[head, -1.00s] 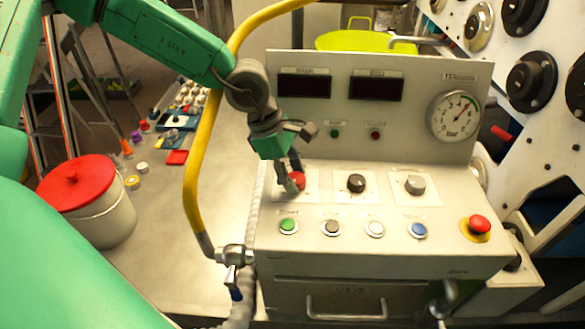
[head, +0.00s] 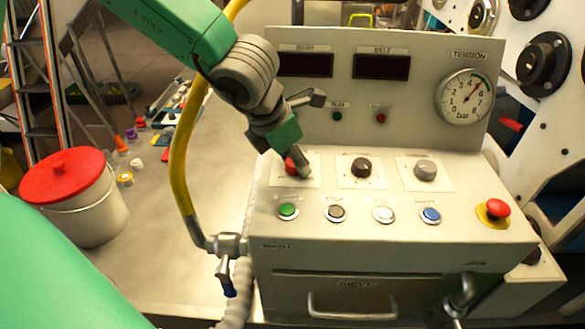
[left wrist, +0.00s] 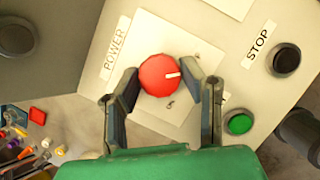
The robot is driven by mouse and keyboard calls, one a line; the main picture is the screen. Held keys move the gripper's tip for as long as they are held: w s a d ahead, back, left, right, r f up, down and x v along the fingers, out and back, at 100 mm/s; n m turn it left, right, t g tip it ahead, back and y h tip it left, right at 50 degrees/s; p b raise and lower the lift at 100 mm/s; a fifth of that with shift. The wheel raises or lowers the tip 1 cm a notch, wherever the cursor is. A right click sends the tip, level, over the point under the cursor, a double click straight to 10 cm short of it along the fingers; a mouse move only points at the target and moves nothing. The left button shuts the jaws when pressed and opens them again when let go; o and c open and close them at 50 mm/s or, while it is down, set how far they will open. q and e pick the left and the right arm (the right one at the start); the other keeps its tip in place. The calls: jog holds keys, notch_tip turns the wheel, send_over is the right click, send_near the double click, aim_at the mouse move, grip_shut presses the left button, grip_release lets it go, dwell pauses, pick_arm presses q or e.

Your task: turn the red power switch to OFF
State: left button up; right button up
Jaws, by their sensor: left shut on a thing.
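The red power switch (head: 290,165) is a round knob on a white plate at the left of the grey control panel. In the left wrist view the red knob (left wrist: 157,76) has a white mark pointing to the right, and a POWER label stands beside its plate. My left gripper (head: 299,167) reaches down from the upper left and is shut on this knob. In the left wrist view its two fingers (left wrist: 158,88) flank the knob on both sides. In the head view the gripper partly hides the knob. My right gripper is not in view.
A black knob (head: 361,168) and a grey knob (head: 425,170) sit right of the switch. A green button (head: 288,211) lies just in front, and a red emergency button (head: 497,209) at the far right. A yellow hose (head: 180,160) runs along the panel's left side.

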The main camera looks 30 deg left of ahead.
pick_arm(q)
jog(key=shift+w+r+n+b, duration=0.15)
jog(key=shift+w+n+b, duration=0.15)
jog(key=shift+n, duration=0.3)
jog(key=shift+y, duration=0.3)
jog(key=o, duration=1.1)
jog(key=shift+s, duration=0.1)
jog(key=v, duration=1.1)
jog(key=shift+s+a+r, duration=0.1)
jog(key=shift+r, duration=0.15)
